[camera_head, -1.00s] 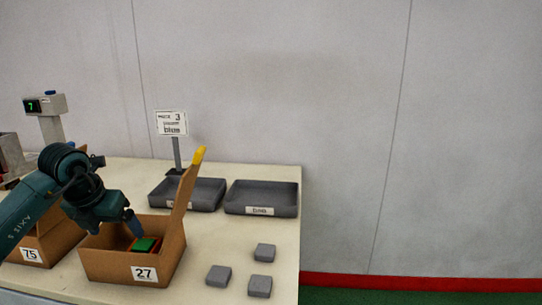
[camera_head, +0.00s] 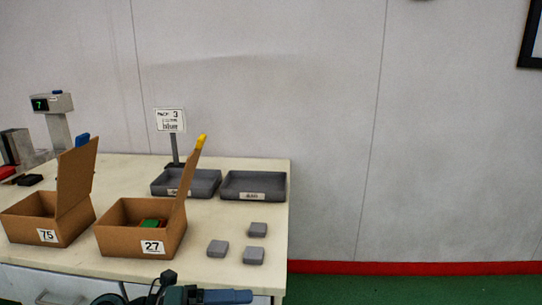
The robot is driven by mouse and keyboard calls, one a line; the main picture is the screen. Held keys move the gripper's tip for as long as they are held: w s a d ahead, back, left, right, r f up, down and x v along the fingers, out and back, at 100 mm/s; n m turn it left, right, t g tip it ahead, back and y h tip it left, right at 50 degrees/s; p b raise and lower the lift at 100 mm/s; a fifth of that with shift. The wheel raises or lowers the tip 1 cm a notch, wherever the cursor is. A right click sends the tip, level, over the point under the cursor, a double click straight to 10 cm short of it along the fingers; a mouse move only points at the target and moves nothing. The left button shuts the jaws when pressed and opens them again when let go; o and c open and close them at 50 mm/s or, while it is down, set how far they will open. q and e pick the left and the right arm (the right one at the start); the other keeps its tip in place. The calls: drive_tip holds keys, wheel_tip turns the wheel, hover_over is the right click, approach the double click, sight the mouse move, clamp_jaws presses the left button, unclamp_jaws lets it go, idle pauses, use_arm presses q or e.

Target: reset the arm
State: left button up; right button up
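My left gripper (camera_head: 228,296) shows at the bottom edge of the head view, pointing right, in front of the table and outside the boxes. I see it side-on and partly cut off, so its finger opening cannot be told; nothing shows in its fingers. The rest of my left arm is mostly below the frame. My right gripper is not in view.
Box 75 (camera_head: 20,229) stands to the left. Two grey trays (camera_head: 185,190) lie behind, with a sign (camera_head: 170,121) on a post. Several grey blocks (camera_head: 258,229) lie at the right front. A display unit (camera_head: 52,103) stands at the back left. The table (camera_head: 225,222) is bare between blocks and trays.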

use_arm(q)
drive_tip(key=s+a+f+n+t+y+p, duration=0.3)
drive_tip(key=s+n+y+p, duration=0.3)
drive_tip(key=n, duration=1)
drive_tip(key=s+a+f+n+t+y+p, duration=0.4)
drive_tip(key=n+p, duration=0.6)
drive_tip(key=n, duration=0.7)
drive_tip(key=s+a+y, duration=0.1)
drive_tip(key=s+y, duration=0.1)
drive_tip(key=y, duration=0.1)
drive_tip(key=shift+n+t, duration=0.3)
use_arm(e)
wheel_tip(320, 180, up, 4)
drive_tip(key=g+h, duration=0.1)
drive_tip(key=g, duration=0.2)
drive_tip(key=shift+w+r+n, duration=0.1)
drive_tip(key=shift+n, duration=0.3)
use_arm(q)
drive_tip(key=shift+f, duration=0.35)
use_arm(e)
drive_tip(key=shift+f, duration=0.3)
use_arm(q)
drive_tip(key=shift+c, duration=0.5)
